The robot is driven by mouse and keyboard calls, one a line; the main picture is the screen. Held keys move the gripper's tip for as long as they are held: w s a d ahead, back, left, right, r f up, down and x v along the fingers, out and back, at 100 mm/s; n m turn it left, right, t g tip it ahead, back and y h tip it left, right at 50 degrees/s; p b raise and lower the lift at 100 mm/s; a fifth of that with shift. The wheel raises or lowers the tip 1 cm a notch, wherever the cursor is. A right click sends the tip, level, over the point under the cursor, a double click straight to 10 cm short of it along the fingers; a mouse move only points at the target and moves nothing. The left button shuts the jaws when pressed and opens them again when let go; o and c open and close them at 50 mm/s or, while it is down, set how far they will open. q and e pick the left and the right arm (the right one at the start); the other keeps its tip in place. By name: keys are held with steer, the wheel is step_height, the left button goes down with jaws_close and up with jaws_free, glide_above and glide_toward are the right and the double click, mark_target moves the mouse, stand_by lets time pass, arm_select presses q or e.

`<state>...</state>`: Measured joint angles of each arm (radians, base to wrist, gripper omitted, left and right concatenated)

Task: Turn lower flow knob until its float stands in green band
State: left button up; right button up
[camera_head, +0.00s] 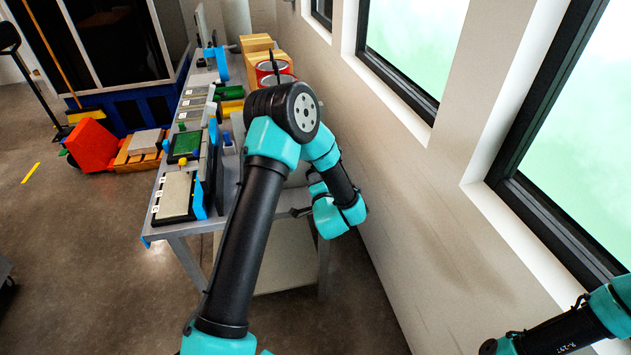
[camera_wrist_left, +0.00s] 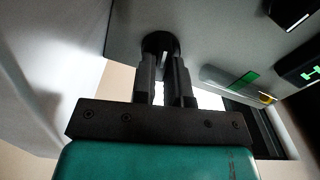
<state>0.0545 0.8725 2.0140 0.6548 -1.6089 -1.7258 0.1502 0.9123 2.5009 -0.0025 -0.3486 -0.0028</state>
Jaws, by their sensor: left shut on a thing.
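In the left wrist view a dark round knob (camera_wrist_left: 160,43) with a pale mark stands out from a light grey panel. My left gripper (camera_wrist_left: 163,72) is shut on it, with a finger on each side. To its right on the panel is a pale clear strip, the flow tube (camera_wrist_left: 216,76), with a green band (camera_wrist_left: 246,80). A small orange-yellow piece (camera_wrist_left: 267,98), perhaps the float, sits at the tube's right end, outside the green band. In the head view my left gripper (camera_head: 299,211) is small beside the table's near end. My right gripper is out of view.
A black display (camera_wrist_left: 305,70) with green marks and another black part (camera_wrist_left: 290,10) lie at the panel's right. In the head view a long grey table (camera_head: 172,226) carries trays and red cans (camera_head: 272,70). The windowed wall (camera_head: 410,190) is close on the right.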

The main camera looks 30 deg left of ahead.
arm_select(q)
jaws_close()
steer(key=shift+n, duration=0.3)
steer(key=n, duration=0.6)
steer(key=shift+r, duration=0.15)
steer(key=n, duration=0.6)
steer(key=shift+s+a, duration=0.15)
steer(key=n, duration=0.5)
steer(key=shift+s, duration=0.1)
steer(key=shift+a+n, duration=0.15)
steer(key=shift+n, duration=1.95)
steer(key=o, duration=0.7)
jaws_free()
steer(key=shift+c, duration=0.2)
